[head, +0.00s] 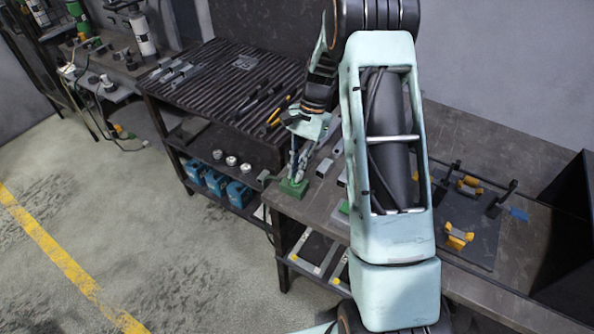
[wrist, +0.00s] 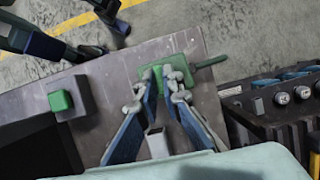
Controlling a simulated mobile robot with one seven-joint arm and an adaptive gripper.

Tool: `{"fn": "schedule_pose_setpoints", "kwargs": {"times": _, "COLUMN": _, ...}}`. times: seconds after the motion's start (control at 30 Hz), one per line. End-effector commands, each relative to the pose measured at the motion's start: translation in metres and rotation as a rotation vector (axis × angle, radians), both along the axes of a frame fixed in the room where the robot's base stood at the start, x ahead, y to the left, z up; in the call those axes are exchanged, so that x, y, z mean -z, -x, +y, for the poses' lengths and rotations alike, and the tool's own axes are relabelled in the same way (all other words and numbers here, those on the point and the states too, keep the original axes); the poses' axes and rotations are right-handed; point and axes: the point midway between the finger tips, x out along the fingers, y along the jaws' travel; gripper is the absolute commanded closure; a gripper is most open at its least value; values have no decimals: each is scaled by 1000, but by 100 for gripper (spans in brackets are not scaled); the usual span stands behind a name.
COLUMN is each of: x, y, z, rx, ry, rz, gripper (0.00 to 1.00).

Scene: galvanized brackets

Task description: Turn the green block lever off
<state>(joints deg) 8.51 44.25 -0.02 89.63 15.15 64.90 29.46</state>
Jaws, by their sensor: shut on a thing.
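The green block (head: 291,188) sits near the left front corner of the workbench in the head view. It also shows in the wrist view (wrist: 184,66), partly behind my fingertips. Its lever (wrist: 209,62) is a dark bar that sticks out to the right past the block and the table edge in the wrist view. In the head view the lever (head: 266,177) points left. My gripper (head: 295,174) reaches down over the block, and its blue-padded fingers (wrist: 158,80) are closed in at it. The exact contact between the fingertips is hidden.
Grey metal pieces (head: 325,167) lie beside my gripper. A dark fixture board with yellow clamps (head: 475,235) lies at the right. A ribbed rack table (head: 215,85) with tools stands at the left.

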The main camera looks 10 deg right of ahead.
Motion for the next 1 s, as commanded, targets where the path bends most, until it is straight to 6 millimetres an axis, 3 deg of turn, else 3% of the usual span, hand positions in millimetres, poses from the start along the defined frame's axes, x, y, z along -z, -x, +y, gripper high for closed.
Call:
{"fn": "schedule_pose_setpoints", "kwargs": {"times": 0.63, "x": 0, "y": 0, "z": 1, "rx": -47, "ry": -1, "rz": 2, "gripper": 100}}
{"fn": "schedule_pose_setpoints", "kwargs": {"times": 0.67, "x": 0, "y": 0, "z": 1, "rx": -47, "ry": -1, "rz": 2, "gripper": 90}}
{"fn": "schedule_pose_setpoints", "kwargs": {"times": 0.8, "x": 0, "y": 0, "z": 1, "rx": -47, "ry": -1, "rz": 2, "gripper": 75}}
{"fn": "schedule_pose_setpoints", "kwargs": {"times": 1.0, "x": 0, "y": 0, "z": 1, "rx": -46, "ry": 0, "rz": 1, "gripper": 75}}
